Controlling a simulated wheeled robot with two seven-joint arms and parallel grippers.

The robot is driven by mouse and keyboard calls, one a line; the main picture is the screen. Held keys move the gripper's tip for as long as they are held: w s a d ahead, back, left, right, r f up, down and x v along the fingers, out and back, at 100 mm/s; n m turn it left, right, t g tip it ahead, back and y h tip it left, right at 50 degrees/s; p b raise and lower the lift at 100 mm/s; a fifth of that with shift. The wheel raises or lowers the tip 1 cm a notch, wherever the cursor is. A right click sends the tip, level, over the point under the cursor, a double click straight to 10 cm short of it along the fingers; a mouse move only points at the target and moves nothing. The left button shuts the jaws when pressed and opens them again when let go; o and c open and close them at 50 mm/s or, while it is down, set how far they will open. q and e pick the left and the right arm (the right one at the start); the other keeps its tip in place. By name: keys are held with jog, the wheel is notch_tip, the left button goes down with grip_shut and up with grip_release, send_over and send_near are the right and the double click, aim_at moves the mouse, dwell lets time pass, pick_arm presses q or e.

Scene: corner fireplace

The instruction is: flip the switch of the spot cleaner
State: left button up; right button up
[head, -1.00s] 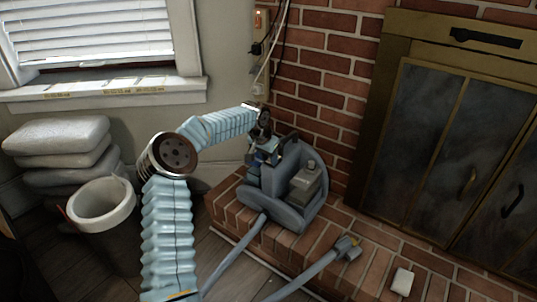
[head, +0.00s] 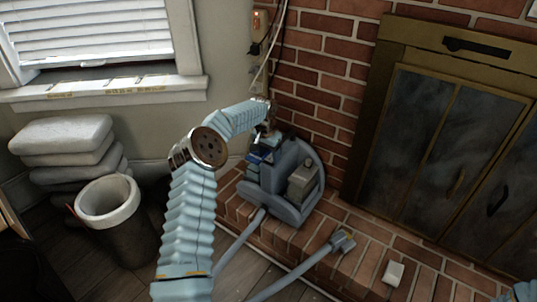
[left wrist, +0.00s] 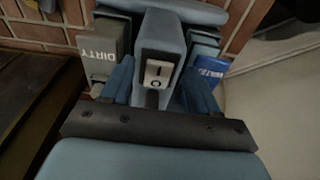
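The spot cleaner (head: 286,187) is a grey-blue machine standing on the brick hearth. In the left wrist view its switch (left wrist: 157,73), a white rocker with markings, sits in a grey-blue housing (left wrist: 165,30) between tanks labelled DIRTY (left wrist: 98,50) and, in blue, a second word that is hard to read (left wrist: 208,70). My left gripper (head: 265,143) is at the cleaner's top left side. In the wrist view its blue fingers (left wrist: 160,88) are apart, one on each side of the switch housing. Contact with the switch cannot be told. My right gripper is not in view.
The cleaner's hose (head: 300,272) crosses the hearth, its nozzle (head: 342,240) near the middle. A small white block (head: 394,273) lies to the right. The brick wall (head: 318,75) and fireplace doors (head: 430,140) stand behind. A bin (head: 108,203) and stacked cushions (head: 65,145) stand left.

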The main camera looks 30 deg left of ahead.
pick_arm(q)
jog(key=shift+r, duration=0.1)
notch_tip(320, 180, up, 14)
jog(key=s, duration=0.1)
jog(key=shift+s+f, duration=0.25)
jog(key=shift+s, duration=0.15)
jog(key=s+d+f+m+h, duration=0.1)
jog(key=s+d+f+h, duration=0.15)
jog(key=d+f, duration=0.95)
jog(key=s+d+f+h, duration=0.1)
jog(key=s+d+f, duration=0.3)
jog(key=d+f, duration=0.75)
jog(key=s+d+f+n+h, duration=0.1)
jog(key=s+d+f, duration=0.55)
jog(key=s, duration=0.45)
jog(key=s+d+f+n+g, duration=0.1)
jog(key=s+f+n, duration=0.1)
jog(key=s, duration=1.4)
jog(key=shift+s+f+n, duration=0.3)
jog(key=shift+f, duration=0.35)
